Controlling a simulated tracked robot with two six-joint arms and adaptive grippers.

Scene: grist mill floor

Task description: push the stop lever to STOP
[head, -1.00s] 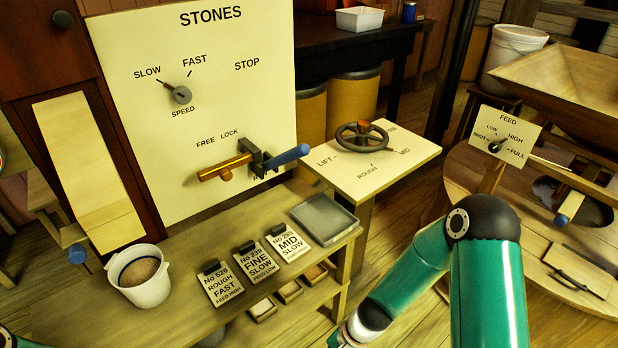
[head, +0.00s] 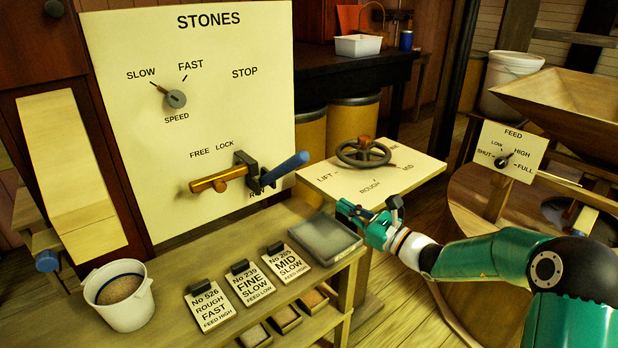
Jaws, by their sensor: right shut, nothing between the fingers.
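The stop lever has a blue handle (head: 286,170) and a dark pivot bracket on the STONES panel (head: 135,95). Its handle sticks out to the right, low on the panel, by a mostly hidden label starting with R. The STOP label (head: 245,72) is well above it. A brass bolt (head: 210,183) lies left of the bracket, under the FREE and LOCK labels; I cannot tell which it is at. My right gripper (head: 347,209) is shut and empty, below and right of the blue handle, apart from it. My left gripper is out of view.
The handwheel table (head: 318,180) stands just behind my right gripper. Below the panel, a bench holds a grey tray (head: 325,238), several number cards and a white bucket (head: 118,310). The FEED panel (head: 511,150) and wooden hopper are at the right.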

